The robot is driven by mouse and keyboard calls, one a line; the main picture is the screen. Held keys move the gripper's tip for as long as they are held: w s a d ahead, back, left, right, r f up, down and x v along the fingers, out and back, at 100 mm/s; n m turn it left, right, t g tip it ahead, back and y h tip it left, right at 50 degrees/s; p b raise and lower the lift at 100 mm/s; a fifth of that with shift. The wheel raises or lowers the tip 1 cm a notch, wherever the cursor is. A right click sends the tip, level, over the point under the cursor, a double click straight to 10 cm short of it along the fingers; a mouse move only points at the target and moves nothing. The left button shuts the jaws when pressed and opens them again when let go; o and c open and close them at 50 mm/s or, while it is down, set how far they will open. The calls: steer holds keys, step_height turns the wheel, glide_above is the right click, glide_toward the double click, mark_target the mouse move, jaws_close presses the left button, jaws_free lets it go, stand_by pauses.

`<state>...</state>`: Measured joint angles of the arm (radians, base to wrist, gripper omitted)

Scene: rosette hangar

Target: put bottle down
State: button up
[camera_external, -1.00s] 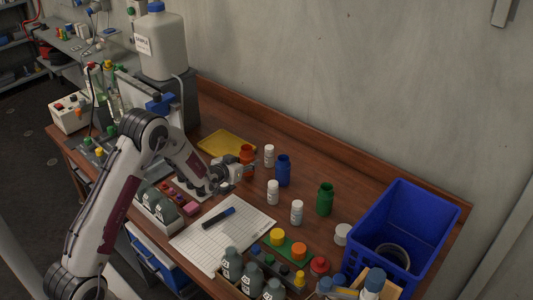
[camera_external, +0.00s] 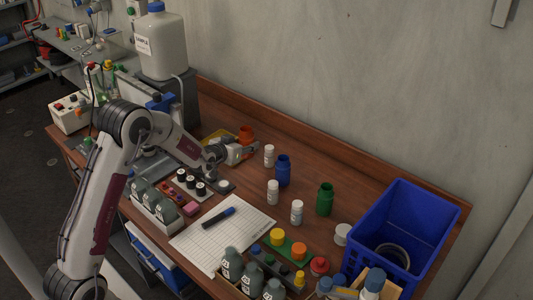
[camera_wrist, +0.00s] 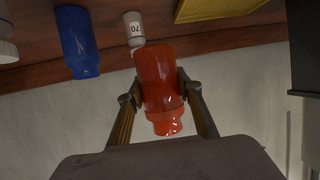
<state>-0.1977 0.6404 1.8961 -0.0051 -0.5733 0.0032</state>
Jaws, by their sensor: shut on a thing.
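An orange-red bottle (camera_wrist: 160,80) is held between the two fingers of my gripper (camera_wrist: 158,92) in the wrist view. In the external view the orange bottle (camera_external: 246,134) shows just above my gripper (camera_external: 244,152), near the yellow tray (camera_external: 217,137). My gripper is shut on it. I cannot tell clearly whether its base touches the table. A blue bottle (camera_external: 283,172) and a green bottle (camera_external: 324,200) stand on the table to the right. The blue bottle also shows in the wrist view (camera_wrist: 77,42).
Small white bottles (camera_external: 269,156) stand close to my gripper's right. A blue crate (camera_external: 413,225) is at the right end of the wooden table. A gridded paper (camera_external: 190,241) with a dark marker lies in front. Clear wood lies behind the blue bottle.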

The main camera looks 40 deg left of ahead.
stand_by(0.4)
steer(key=shift+s+a+f, duration=0.15)
steer(key=shift+a+f, duration=0.1)
steer(key=shift+a, duration=0.25)
steer(key=w+a+r+n+y, duration=0.1)
steer(key=w+a, duration=0.2)
steer(key=a, duration=0.4)
steer(key=w+a+n+y, duration=0.1)
steer(key=w+a, duration=0.2)
steer(key=a, duration=0.5)
steer(key=shift+a+r+g, duration=0.15)
steer(key=shift+r+g, duration=0.2)
steer(key=shift+g, duration=0.05)
steer(key=shift+f, duration=0.2)
steer(key=shift+f, duration=3)
steer(key=shift+f, duration=1.85)
